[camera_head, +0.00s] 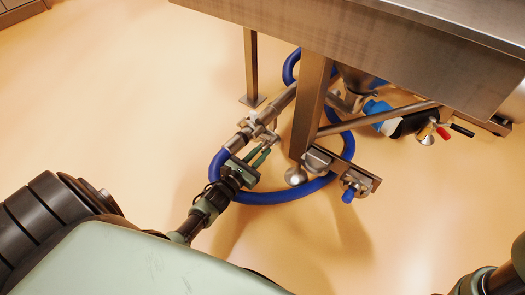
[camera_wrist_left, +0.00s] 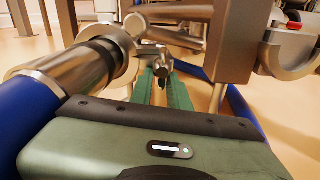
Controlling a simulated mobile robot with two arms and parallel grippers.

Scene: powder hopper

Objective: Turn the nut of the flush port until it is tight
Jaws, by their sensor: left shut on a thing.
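The flush port (camera_head: 240,140) is a steel pipe joint with a clamp, where the blue hose (camera_head: 217,163) meets the pipe. It also shows at the left of the left wrist view (camera_wrist_left: 75,68). The small steel nut (camera_wrist_left: 161,66) sits beside the clamp, at the tips of my green fingers. My left gripper (camera_head: 262,155) reaches in from the lower left and is shut on the nut; its fingers also show in the left wrist view (camera_wrist_left: 161,88). The fingers partly hide the nut, and its thread cannot be made out. My right gripper is out of view.
A steel table leg (camera_head: 309,110) stands just right of the port, under the steel hopper frame (camera_head: 400,50). The hose loops on the floor around the leg. A bracket with a blue-ended fitting (camera_head: 349,192) is to the right. The floor at left is clear.

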